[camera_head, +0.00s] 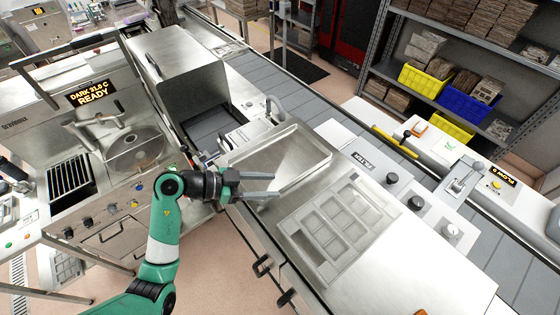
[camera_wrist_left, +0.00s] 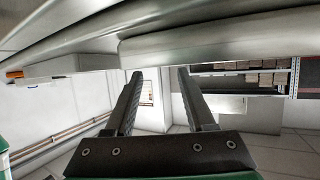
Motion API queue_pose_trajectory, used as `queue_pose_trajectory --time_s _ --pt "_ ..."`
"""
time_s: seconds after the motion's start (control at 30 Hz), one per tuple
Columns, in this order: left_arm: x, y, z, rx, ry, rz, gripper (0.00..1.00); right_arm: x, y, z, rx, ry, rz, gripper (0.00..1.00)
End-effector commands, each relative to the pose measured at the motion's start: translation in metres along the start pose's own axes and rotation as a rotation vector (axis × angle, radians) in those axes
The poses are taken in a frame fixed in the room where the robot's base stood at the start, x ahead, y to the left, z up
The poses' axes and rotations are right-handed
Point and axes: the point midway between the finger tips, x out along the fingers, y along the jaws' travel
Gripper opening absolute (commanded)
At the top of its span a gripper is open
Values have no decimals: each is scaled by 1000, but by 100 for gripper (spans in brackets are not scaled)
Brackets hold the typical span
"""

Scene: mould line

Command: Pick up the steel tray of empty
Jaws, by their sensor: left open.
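A pale steel tray (camera_head: 285,232) with several square empty compartments lies flat on the steel counter, right of and nearer than my left gripper (camera_head: 277,186). The left gripper is open and empty, its two fingers apart and pointing right. In the head view it overlaps the near edge of a shallow steel basin (camera_head: 262,160); I cannot tell whether it touches. The left gripper also shows in the left wrist view (camera_wrist_left: 158,75), with nothing between its fingers and a rounded steel edge (camera_wrist_left: 210,42) across the top. My right gripper is not in view.
A dark conveyor (camera_head: 325,105) runs diagonally behind the counter, with a panel of knobs (camera_head: 391,178) beside it. A steel machine with a READY display (camera_head: 92,93) stands left. Shelves with yellow bins (camera_head: 423,80) stand back right. The counter right of the compartment tray is mostly clear.

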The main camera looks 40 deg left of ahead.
Motion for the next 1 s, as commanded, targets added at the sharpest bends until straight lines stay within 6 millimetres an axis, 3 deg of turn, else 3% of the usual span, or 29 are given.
queue_pose_trajectory --time_s 0.27,0.53,0.83,1.0 --pt "43 -2 -2 0 -1 4 55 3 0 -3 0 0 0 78" --pt "48 -3 -1 1 0 1 55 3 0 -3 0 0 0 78" --pt "48 -2 -1 1 0 1 1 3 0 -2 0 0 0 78" --pt "48 -2 -1 1 -1 1 0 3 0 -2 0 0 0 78"
